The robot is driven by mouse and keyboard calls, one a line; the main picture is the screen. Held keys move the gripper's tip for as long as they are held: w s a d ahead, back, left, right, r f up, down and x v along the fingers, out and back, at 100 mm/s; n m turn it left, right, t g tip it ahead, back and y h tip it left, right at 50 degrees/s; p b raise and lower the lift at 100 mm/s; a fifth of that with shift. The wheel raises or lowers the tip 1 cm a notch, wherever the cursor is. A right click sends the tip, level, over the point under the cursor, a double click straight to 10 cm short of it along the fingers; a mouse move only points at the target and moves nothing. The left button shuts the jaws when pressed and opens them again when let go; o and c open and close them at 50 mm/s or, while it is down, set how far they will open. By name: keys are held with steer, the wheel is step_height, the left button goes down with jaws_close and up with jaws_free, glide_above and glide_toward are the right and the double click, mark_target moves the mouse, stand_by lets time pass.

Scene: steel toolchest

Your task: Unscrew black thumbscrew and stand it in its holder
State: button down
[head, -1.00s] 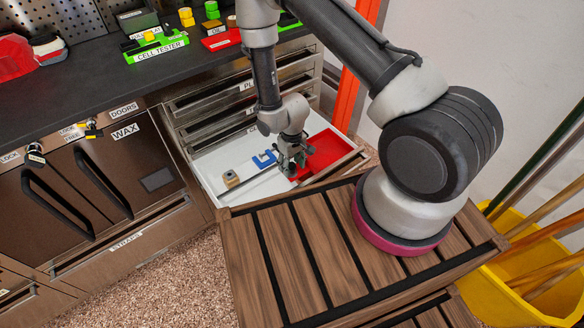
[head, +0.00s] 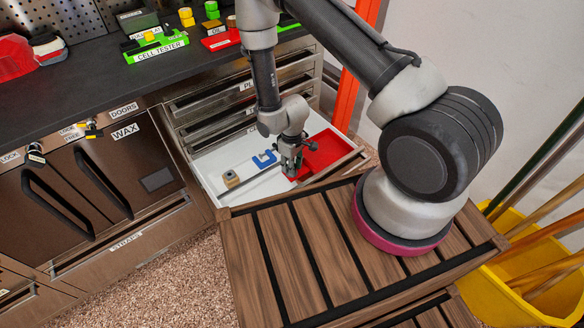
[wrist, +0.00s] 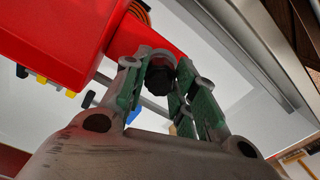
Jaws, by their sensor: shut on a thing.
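My gripper (head: 291,170) points down into the open white drawer, beside a red piece (head: 325,150). In the wrist view its green-lined fingers (wrist: 168,75) are shut on a black knob, the black thumbscrew (wrist: 158,80). In the wrist view the red piece (wrist: 55,38) fills the upper left, and a red arm of it reaches behind the fingertips. The thumbscrew is hidden by the fingers in the head view. I cannot tell whether it is still threaded in, and I cannot make out its holder for certain.
A tan block (head: 231,179) and a blue C-shaped piece (head: 265,160) lie in the white drawer (head: 208,165), with a dark rod close by. A slatted wooden top (head: 290,255) stands in front. The black counter (head: 80,85) is at the left, a yellow bin (head: 535,300) at the right.

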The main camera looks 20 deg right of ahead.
steer(key=shift+n, duration=1.1)
steer(key=shift+r, duration=0.65)
steer(key=shift+r, duration=0.95)
steer(key=shift+f, duration=1.7)
steer(key=c, duration=1.1)
jaws_free()
